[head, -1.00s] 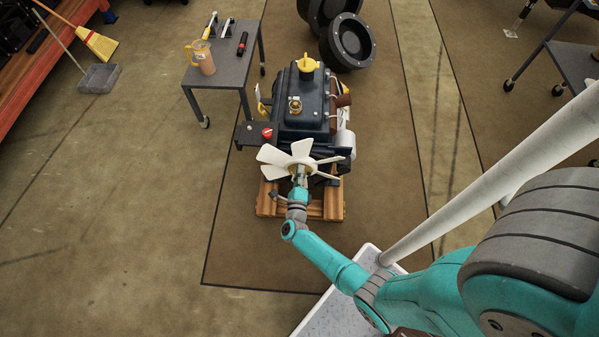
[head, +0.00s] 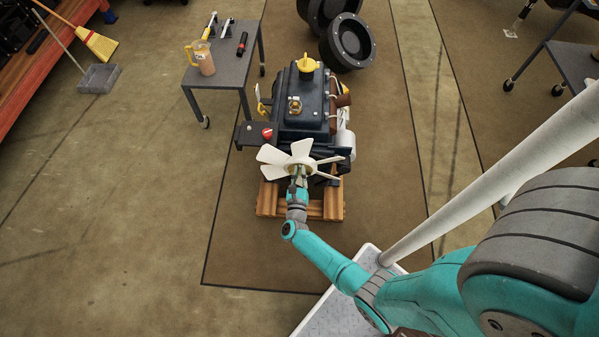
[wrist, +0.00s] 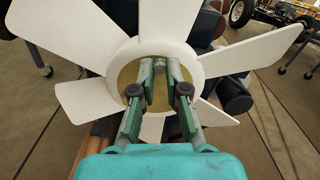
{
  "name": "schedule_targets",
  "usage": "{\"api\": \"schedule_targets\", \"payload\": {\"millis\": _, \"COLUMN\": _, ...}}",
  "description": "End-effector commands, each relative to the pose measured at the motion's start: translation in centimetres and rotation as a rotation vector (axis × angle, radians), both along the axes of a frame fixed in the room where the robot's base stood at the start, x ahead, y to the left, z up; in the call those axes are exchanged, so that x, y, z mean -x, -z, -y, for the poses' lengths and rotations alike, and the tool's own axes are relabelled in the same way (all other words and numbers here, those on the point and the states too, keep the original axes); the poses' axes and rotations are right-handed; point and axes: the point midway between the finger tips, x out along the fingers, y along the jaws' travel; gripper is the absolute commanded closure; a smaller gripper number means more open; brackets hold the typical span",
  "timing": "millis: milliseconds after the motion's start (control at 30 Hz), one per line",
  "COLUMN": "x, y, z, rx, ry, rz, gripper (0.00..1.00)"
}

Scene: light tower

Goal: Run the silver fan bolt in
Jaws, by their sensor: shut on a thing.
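The white fan (head: 300,161) is on the front of the dark blue engine (head: 304,105). In the wrist view the fan (wrist: 206,68) fills the upper part, with a brass-coloured hub plate (wrist: 130,76) in its ring. The silver fan bolt (wrist: 160,65) shows at the hub between my fingertips. My gripper (head: 299,178) reaches the hub from the front; in the wrist view my gripper (wrist: 160,72) is shut on the bolt's head. The bolt's shank is hidden, so how deep it sits cannot be seen.
The engine rests on a wooden pallet (head: 267,199). A small side shelf holds a red-topped item (head: 267,133). A grey table (head: 222,72) with a jug (head: 201,57) stands behind left. Black wheels (head: 348,42) lie behind.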

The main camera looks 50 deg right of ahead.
Motion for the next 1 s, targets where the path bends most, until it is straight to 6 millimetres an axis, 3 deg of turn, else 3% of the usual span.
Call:
{"api": "schedule_targets", "payload": {"millis": 600, "x": 0.27, "y": 0.32, "z": -0.11, "rx": -0.328, "ry": -0.001, "rz": 0.41, "gripper": 1.0}}
{"api": "schedule_targets", "payload": {"millis": 1000, "x": 0.28, "y": 0.31, "z": -0.1, "rx": -0.42, "ry": -0.001, "rz": 0.528, "gripper": 1.0}}
